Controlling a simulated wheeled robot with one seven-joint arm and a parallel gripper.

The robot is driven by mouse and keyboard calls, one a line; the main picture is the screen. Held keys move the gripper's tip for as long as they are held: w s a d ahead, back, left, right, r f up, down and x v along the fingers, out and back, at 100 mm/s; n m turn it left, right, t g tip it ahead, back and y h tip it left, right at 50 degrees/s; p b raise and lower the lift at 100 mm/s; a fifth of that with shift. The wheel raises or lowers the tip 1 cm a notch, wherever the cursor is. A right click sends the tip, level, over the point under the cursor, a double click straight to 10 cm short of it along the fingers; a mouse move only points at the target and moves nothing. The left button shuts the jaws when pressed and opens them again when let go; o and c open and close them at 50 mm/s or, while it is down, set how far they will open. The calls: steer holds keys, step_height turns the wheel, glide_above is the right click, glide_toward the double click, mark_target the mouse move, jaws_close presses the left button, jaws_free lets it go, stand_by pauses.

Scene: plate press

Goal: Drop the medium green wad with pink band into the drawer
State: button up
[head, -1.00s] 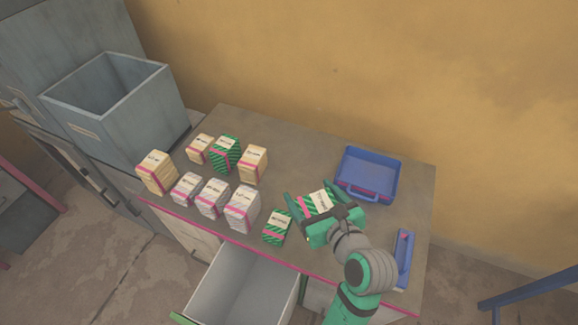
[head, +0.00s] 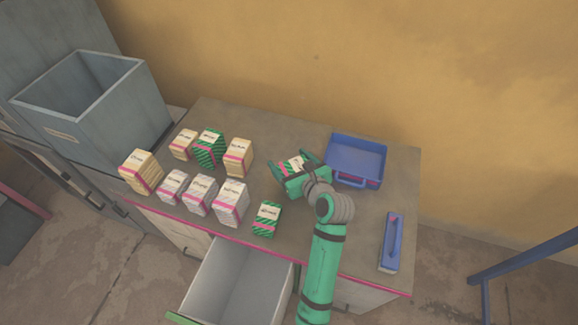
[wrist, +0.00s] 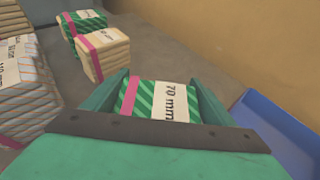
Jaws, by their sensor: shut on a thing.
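My gripper (head: 296,168) is shut on a green striped wad with a pink band (head: 291,164) and a white label. In the wrist view the wad (wrist: 157,103) sits between the two fingers, its label reading "70 mm". It is over the table left of the blue tray; its clearance above the top is unclear. Two other green striped wads with pink bands stand on the table: a taller one (head: 209,149) among the cream wads and a smaller one (head: 266,219) near the front edge. The drawer (head: 240,285) is pulled open below the front edge and looks empty.
Cream wads (head: 141,172) and white wads (head: 232,203) stand on the left half of the table. A blue tray (head: 356,158) lies at the back right, a blue-handled block (head: 391,241) at the right. A grey open bin (head: 93,108) stands at the left.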

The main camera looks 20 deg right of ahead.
mark_target(289, 167)
steer(key=shift+w+f, duration=0.35)
steer(key=shift+f, duration=1.55)
steer(key=shift+f, duration=0.15)
steer(key=o, duration=1.1)
